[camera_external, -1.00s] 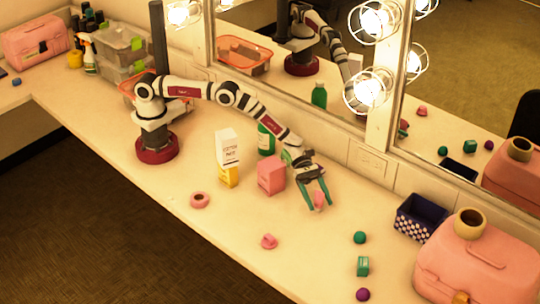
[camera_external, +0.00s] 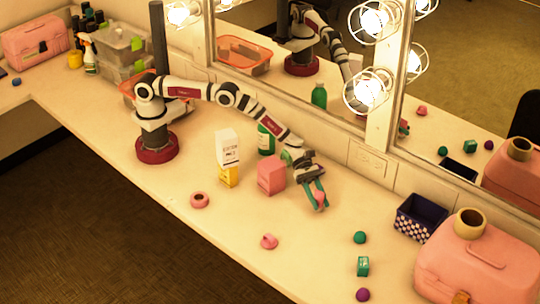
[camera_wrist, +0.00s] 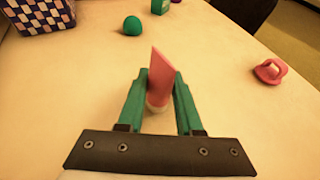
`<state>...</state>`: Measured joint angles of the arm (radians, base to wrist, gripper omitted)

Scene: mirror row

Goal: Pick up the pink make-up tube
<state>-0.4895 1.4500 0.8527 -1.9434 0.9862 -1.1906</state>
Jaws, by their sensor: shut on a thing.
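The pink make-up tube (camera_wrist: 161,78) stands between the green fingers of my gripper (camera_wrist: 160,92) in the wrist view. Its flat pink end points up and a pale cap (camera_wrist: 157,105) shows at its lower end. In the external view the tube (camera_external: 319,197) shows as a small pink patch at the fingertips. My gripper (camera_external: 319,200) is shut on the tube, close to the counter. I cannot tell whether the tube still touches the counter.
A pink box (camera_external: 271,175) stands just left of my gripper, with a white carton (camera_external: 227,147) and green bottle (camera_external: 266,138) behind. A pink pacifier-like item (camera_external: 269,242), green ball (camera_external: 359,237), teal block (camera_external: 363,266) and checkered bin (camera_external: 420,218) lie to the front and right.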

